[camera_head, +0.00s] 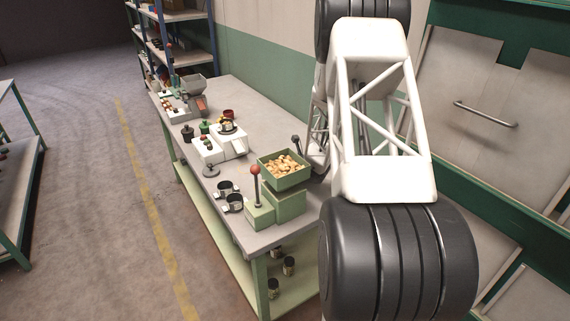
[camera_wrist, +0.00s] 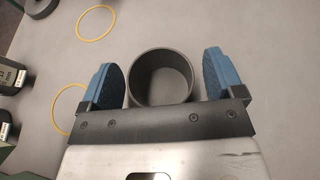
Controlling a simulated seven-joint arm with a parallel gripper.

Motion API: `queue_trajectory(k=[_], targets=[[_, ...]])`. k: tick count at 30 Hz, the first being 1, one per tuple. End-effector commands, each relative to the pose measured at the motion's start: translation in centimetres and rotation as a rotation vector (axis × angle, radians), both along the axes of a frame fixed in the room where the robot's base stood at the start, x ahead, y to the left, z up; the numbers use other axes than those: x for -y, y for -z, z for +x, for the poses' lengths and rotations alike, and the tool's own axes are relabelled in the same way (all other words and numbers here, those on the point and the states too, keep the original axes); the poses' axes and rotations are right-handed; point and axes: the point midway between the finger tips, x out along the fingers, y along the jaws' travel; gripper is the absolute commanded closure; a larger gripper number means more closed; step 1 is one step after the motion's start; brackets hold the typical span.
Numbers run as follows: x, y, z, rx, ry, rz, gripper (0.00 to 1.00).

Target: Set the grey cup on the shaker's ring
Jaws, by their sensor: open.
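A dark grey round cup (camera_wrist: 161,82) with an open top stands between the two blue finger pads of my gripper (camera_wrist: 160,62) in the wrist view. The gripper is open, with a small gap on the left of the cup and a wider one on the right. In the head view my arm covers the gripper, and I cannot make out this cup there. A white machine (camera_head: 234,144) with a dark round top piece stands mid-bench in the head view; it looks like the shaker. Its ring is too small to make out clearly.
Yellow rings (camera_wrist: 95,23) mark the grey bench top. Two dark labelled cups (camera_head: 235,203) stand near the bench's front edge. A green hopper box (camera_head: 284,181) of tan pieces and a red-knobbed lever (camera_head: 255,171) are nearby. A grinder-like machine (camera_head: 194,86) stands at the far end.

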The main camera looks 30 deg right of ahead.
Motion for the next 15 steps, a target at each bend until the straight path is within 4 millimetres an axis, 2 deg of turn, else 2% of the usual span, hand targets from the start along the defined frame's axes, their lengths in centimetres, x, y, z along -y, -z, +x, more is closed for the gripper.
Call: queue_trajectory(k=[8,15], targets=[[0.2,-0.6,-0.7,0.001,0.001,0.0,0.13],[0.6,-1.5,-2.8,0.0,0.002,-0.001,0.13]])
